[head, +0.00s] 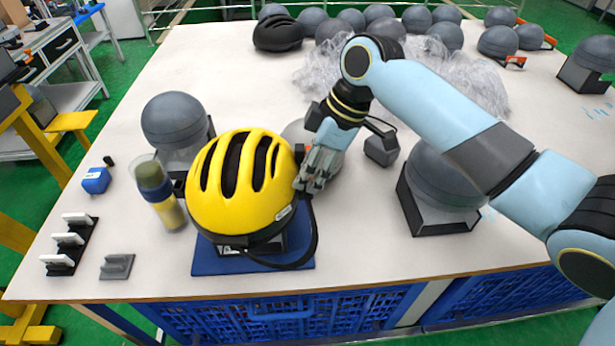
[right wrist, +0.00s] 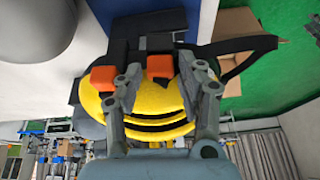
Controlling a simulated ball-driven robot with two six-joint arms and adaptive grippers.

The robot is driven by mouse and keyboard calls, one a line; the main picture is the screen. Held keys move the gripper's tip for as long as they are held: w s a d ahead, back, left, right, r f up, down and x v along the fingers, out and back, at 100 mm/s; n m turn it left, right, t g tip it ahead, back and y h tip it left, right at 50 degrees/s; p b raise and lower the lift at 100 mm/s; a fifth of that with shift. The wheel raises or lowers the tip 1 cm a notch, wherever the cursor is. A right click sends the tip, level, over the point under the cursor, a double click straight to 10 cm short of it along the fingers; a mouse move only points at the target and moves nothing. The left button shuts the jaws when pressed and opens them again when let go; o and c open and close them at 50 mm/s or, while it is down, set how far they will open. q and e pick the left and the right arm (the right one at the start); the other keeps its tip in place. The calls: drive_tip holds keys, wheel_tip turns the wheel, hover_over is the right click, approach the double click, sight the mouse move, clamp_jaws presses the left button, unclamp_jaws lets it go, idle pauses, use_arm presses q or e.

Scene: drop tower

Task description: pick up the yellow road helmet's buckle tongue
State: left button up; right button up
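The yellow road helmet (head: 240,184) sits on a dark headform stand over a blue mat (head: 210,262). Its black strap (head: 312,245) hangs from its right side and loops forward to the front. My right gripper (head: 314,176) is close against the helmet's right side, near the top of that strap. In the right wrist view its two fingers (right wrist: 166,78) are apart, with the yellow shell (right wrist: 150,105) behind them and a strap (right wrist: 242,47) at right. I cannot make out the buckle tongue; it may be hidden by the fingers. My left gripper is not in view.
A grey headform (head: 175,120) stands behind left and another (head: 440,180) at right. A bottle (head: 160,192), blue block (head: 96,180) and small racks (head: 68,245) are at left. Orange blocks (right wrist: 160,66) show near the fingers in the wrist view. More headforms line the back.

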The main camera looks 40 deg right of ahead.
drive_tip(key=c, duration=0.5)
drive_tip(key=shift+r, duration=0.1)
